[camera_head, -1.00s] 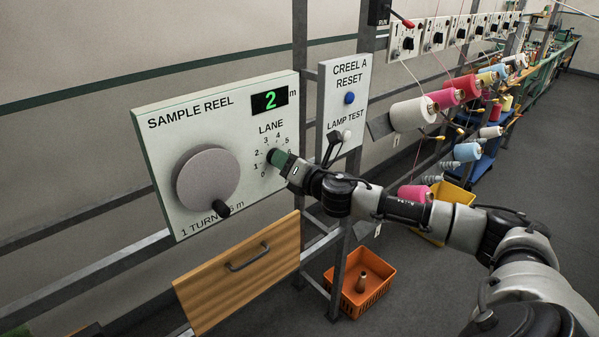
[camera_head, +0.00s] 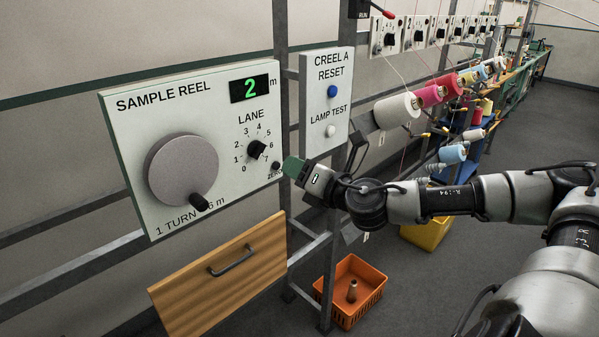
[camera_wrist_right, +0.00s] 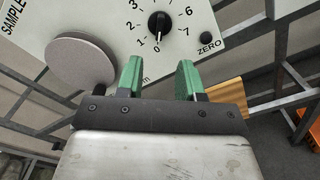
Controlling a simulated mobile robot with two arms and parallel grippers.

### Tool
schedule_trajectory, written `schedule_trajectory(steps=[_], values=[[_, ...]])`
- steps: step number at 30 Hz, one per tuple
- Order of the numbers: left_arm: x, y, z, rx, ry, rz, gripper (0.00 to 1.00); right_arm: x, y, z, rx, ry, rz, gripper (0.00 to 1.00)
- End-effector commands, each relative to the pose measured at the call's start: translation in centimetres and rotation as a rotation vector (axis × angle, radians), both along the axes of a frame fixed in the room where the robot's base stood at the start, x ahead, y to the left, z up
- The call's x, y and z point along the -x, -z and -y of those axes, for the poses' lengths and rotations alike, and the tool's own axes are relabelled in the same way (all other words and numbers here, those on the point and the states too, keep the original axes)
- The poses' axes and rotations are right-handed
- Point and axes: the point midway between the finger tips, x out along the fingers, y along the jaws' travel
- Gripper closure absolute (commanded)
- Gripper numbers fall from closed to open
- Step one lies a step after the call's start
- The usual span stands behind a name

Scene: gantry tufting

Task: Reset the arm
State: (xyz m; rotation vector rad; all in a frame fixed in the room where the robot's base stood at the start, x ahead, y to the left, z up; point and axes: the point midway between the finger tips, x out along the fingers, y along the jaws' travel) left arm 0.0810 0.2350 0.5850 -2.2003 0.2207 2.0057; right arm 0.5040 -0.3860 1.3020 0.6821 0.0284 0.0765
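My right gripper (camera_head: 293,167) is off the sample reel panel's right edge, apart from the lane knob (camera_head: 256,149). In the right wrist view its two green fingers (camera_wrist_right: 159,80) are spread with nothing between them. The black lane knob (camera_wrist_right: 159,23) shows there above the fingers, its white mark pointing toward 0. The sample reel panel (camera_head: 130,130) has a green display (camera_head: 250,88) reading 2 m. My left gripper is in neither view.
The grey crank disc (camera_head: 180,170) has its black handle at the lower right. A small ZERO button (camera_wrist_right: 206,38) sits right of the knob. The creel panel (camera_head: 327,95), a wooden drawer (camera_head: 220,270), an orange crate (camera_head: 372,300) and yarn cones (camera_head: 397,110) are nearby.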

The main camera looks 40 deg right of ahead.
Motion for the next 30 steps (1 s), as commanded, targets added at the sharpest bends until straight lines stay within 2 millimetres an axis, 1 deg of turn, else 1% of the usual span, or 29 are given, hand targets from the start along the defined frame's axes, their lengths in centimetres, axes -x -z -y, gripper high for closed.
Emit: schedule_trajectory(steps=[11,14,16,17,20,21,23,24,26,27,29,30], values=[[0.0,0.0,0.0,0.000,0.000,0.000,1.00,-0.1,0.1,0.1,-0.002,0.002,-0.001,0.63],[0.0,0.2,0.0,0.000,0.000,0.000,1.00,-0.6,1.3,0.9,-0.040,0.023,-0.014,0.63],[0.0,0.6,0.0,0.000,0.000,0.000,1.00,-1.5,3.5,2.3,-0.108,0.060,-0.038,0.63],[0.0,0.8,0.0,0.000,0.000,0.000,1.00,-1.9,4.9,3.0,-0.149,0.083,-0.053,0.63],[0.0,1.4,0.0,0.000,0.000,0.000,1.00,-3.3,11.0,6.1,-0.318,0.179,-0.117,0.63],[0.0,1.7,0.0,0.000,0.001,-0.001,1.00,-3.6,13.8,7.4,-0.390,0.223,-0.145,0.63],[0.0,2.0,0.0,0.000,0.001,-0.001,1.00,-3.6,18.2,8.9,-0.498,0.289,-0.188,0.63],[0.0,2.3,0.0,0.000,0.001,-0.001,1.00,-3.4,21.2,9.8,-0.566,0.332,-0.216,0.63],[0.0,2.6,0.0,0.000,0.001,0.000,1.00,-2.9,25.7,10.8,-0.663,0.396,-0.258,0.63],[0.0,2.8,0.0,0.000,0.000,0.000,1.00,-2.3,28.7,11.3,-0.726,0.441,-0.286,0.63],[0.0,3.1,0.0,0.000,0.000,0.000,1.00,-1.1,33.1,11.8,-0.816,0.506,-0.326,0.63],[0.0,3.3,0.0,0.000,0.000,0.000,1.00,-0.2,36.0,11.9,-0.873,0.549,-0.353,0.63]])
